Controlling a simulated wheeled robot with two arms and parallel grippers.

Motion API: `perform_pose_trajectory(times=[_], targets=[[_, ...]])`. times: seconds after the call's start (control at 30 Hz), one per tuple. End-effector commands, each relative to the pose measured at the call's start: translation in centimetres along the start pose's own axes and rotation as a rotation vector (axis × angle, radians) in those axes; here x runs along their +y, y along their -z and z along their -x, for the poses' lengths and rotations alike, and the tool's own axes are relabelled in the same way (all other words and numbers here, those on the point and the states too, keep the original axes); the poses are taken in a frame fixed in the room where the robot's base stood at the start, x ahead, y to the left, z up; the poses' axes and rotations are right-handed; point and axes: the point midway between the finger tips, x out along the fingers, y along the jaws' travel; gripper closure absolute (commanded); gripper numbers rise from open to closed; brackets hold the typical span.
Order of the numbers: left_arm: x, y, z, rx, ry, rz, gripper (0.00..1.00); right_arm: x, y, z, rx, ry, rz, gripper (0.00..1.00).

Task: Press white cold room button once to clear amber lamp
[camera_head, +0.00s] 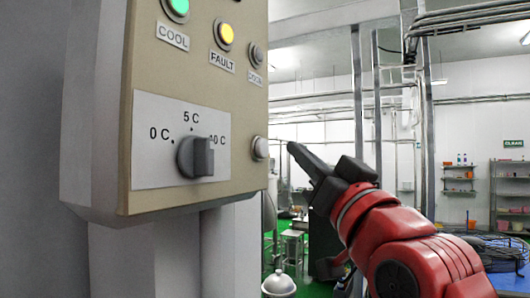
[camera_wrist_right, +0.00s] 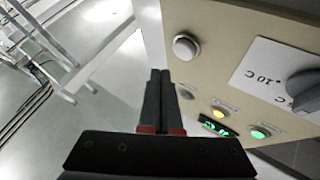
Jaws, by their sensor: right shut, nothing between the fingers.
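The white button (camera_head: 260,148) is on the right side of the beige control panel (camera_head: 150,60), right of the dial. It also shows in the wrist view (camera_wrist_right: 186,46), ahead and slightly right of my fingertips. The amber lamp (camera_head: 224,34) above the FAULT label is lit; it also glows in the wrist view (camera_wrist_right: 218,114). My right gripper (camera_head: 292,150) is shut and empty, its tip just right of the button in the head view. In the wrist view its closed fingers (camera_wrist_right: 160,73) show no visible contact with the button. My left gripper is out of view.
The panel also carries a lit green COOL lamp (camera_head: 178,8), an unlit grey lamp (camera_head: 257,55) and a dark temperature dial (camera_head: 195,157) pointing near 10 C. Metal posts (camera_head: 357,110) and shelves (camera_head: 458,178) stand behind. Open space lies right of the panel.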

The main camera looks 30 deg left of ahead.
Motion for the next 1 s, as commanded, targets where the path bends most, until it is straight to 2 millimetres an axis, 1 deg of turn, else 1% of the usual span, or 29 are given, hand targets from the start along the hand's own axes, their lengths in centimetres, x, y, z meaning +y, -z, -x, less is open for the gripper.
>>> perform_pose_trajectory(times=[0.1, 0.3, 1.0], targets=[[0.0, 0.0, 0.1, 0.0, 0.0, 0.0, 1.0, -0.6, -0.8, -0.9, -0.004, 0.0, 0.002, 1.0], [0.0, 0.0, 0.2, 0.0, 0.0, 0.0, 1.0, -1.1, -1.1, -1.5, -0.002, 0.0, 0.001, 1.0], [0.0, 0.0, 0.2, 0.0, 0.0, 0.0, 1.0, -1.1, -1.1, -1.5, -0.001, 0.0, 0.001, 1.0]])
